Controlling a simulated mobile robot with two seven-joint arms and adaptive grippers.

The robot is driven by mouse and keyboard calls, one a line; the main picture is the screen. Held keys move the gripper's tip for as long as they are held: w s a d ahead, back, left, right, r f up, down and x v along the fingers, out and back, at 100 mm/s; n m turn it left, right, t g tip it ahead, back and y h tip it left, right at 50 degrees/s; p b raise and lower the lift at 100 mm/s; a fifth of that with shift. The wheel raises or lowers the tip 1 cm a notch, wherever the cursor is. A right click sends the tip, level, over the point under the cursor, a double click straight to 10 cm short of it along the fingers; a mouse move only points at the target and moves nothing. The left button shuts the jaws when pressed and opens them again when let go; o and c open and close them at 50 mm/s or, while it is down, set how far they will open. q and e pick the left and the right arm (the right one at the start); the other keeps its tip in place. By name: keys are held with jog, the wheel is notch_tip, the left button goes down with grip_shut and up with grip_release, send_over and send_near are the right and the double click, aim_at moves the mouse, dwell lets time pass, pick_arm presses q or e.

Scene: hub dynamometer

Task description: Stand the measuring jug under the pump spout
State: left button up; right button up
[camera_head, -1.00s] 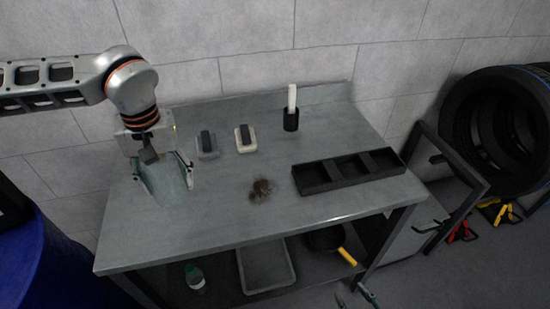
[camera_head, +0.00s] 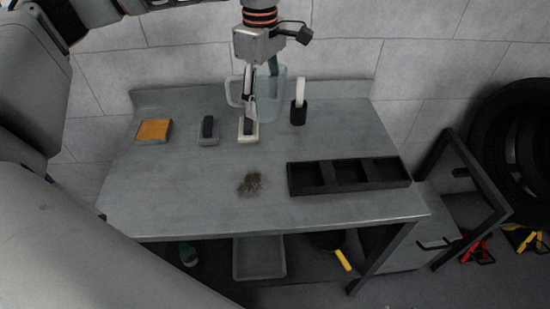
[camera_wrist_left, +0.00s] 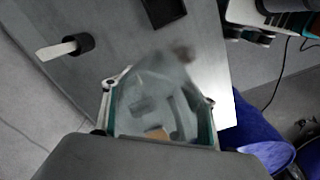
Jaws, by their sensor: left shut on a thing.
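The measuring jug (camera_head: 270,102) is clear and pale, with a handle on its left side. My left gripper (camera_head: 262,82) is shut on it and holds it upright or nearly so over the back of the workbench (camera_head: 200,205). In the left wrist view the see-through jug (camera_wrist_left: 150,92) sits between the two fingers of my left gripper (camera_wrist_left: 160,112), and bench items show blurred through it. I cannot tell how high its base is above the bench. No pump spout can be made out. My right gripper is not in view.
A black cup with a white stick (camera_head: 299,102) stands right. A black divided tray (camera_head: 350,175) and dark debris (camera_head: 249,184) lie nearer.

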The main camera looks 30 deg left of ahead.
pick_arm(q)
jog(key=shift+f, duration=0.4)
notch_tip(320, 180, down, 19)
jog(key=shift+f, duration=0.1)
jog(key=shift+b, duration=0.3)
jog(key=o, duration=1.2)
jog(key=shift+f, duration=0.1)
jog(key=shift+c, duration=0.2)
